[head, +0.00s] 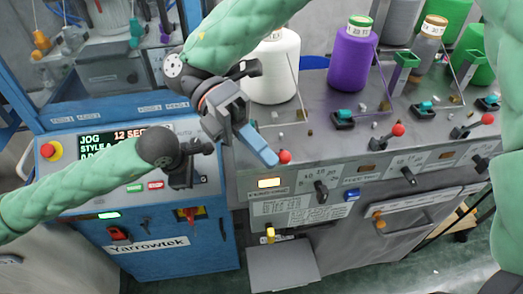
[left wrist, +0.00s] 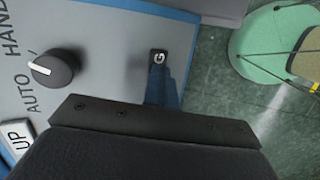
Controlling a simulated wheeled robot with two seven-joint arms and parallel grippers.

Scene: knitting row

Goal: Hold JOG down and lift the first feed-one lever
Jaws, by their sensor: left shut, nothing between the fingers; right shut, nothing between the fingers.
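My left gripper (head: 182,184) is shut at the panel's right part. In the left wrist view its blue fingers (left wrist: 166,88) reach the dark JOG button (left wrist: 158,57), of which only a "G" shows; contact is hard to tell. The first feed-one lever has a red knob (head: 284,157), in front of the white cone. My right gripper (head: 268,158) is shut and empty, its blue fingertips right beside the knob, perhaps touching. The lever's shaft is mostly hidden.
More red-knobbed levers (head: 398,130) stand along the grey machine to the right. Yarn cones, white (head: 274,68) and purple (head: 353,60), stand behind. A HAND/AUTO knob (left wrist: 52,68) and UP button (left wrist: 16,140) are near the left fingers. A red emergency button (head: 47,150) is far left.

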